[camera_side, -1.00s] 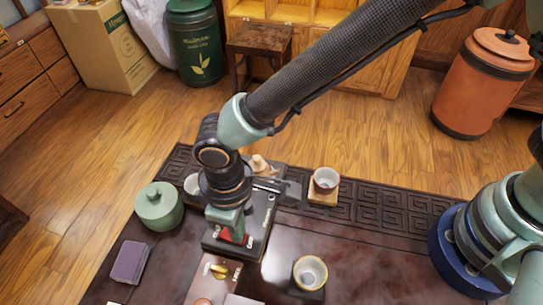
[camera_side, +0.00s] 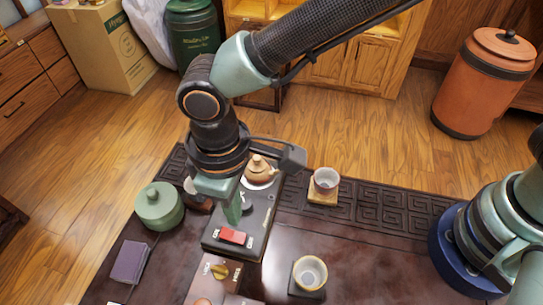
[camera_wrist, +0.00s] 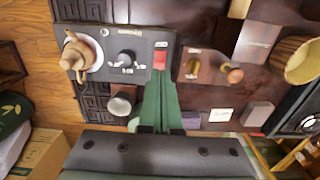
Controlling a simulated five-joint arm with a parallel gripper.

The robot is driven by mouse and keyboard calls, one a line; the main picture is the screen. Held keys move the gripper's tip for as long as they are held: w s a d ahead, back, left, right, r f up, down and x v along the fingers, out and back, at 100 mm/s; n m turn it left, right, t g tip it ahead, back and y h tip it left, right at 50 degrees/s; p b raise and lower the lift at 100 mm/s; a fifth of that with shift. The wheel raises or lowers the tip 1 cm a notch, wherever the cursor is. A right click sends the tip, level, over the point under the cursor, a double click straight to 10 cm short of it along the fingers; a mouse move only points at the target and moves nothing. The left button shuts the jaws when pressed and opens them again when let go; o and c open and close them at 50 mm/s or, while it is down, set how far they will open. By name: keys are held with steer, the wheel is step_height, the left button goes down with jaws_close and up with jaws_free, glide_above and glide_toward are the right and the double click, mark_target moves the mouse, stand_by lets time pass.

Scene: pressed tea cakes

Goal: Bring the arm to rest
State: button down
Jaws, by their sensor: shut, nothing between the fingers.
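My gripper (camera_side: 232,212) is shut and empty. It hangs above the dark control panel (camera_side: 262,222), pointing down, close behind the red switch (camera_side: 232,236) in the side view. Its green fingers also show in the wrist view (camera_wrist: 161,88), apparently just short of the red switch (camera_wrist: 160,58). I cannot tell for certain whether the fingertips clear the panel. A small tan teapot (camera_side: 258,167) sits on a pale round plate at the panel's far end.
A green lidded jar (camera_side: 159,206) and a purple box (camera_side: 130,262) stand left. A cup on a wooden coaster (camera_side: 325,181) and a gold-rimmed cup (camera_side: 309,273) stand right. A brown panel with a brass lever (camera_side: 218,271) lies in front. Table between the cups is clear.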

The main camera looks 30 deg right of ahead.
steer(key=w+d+r+m+t, duration=0.1)
steer(key=w+d+r, duration=0.2)
steer(key=d, duration=0.3)
steer(key=w+d+r+m+y, duration=0.1)
steer(key=w+d+r+m, duration=0.1)
steer(key=d+r, duration=0.25)
steer(key=w+d+r+m+t, duration=0.1)
steer(key=w+d+r, duration=0.2)
steer(key=d, duration=0.3)
steer(key=s+d+r+m+t, duration=0.1)
steer(key=s+d+m, duration=0.1)
steer(key=d, duration=0.8)
steer(key=s+d+r+m+t+h, duration=0.1)
steer(key=s+d+r+m+t, duration=0.1)
steer(key=d, duration=0.8)
steer(key=shift+s+d+r+m+t, duration=0.15)
steer(key=shift+r+m+t, duration=0.15)
steer(key=shift+m, duration=0.2)
